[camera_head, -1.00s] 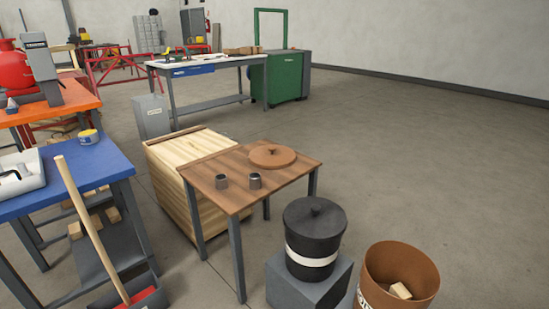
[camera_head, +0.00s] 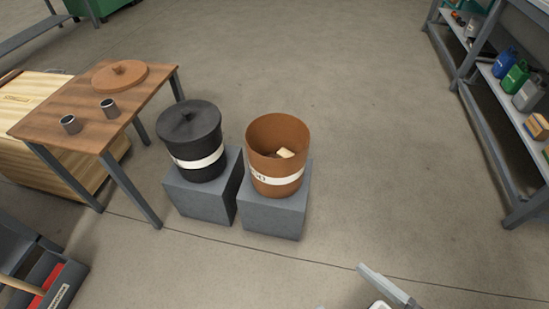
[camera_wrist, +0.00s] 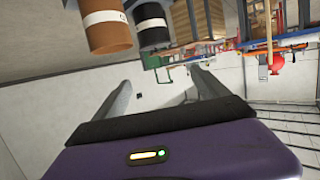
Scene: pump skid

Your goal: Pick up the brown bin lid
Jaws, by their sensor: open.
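The brown bin lid (camera_head: 120,76) is a flat round disc with a small knob on top. It lies on the far part of the small wooden table (camera_head: 84,122) at the left of the head view. The open brown bin (camera_head: 274,163) has a white band and pale blocks inside, and stands on a grey block. It also shows in the wrist view (camera_wrist: 106,35), where the scene appears upside down. My gripper (camera_wrist: 160,80) is open and empty, its two grey fingers apart. It is away from the lid, which I cannot make out in the wrist view.
Two small metal cups (camera_head: 109,107) stand on the table near the lid. A black bin with its lid on (camera_head: 194,140) stands between the table and the brown bin. A wooden crate (camera_head: 40,110) is left of the table. Shelving (camera_head: 500,110) is at right. Middle floor is clear.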

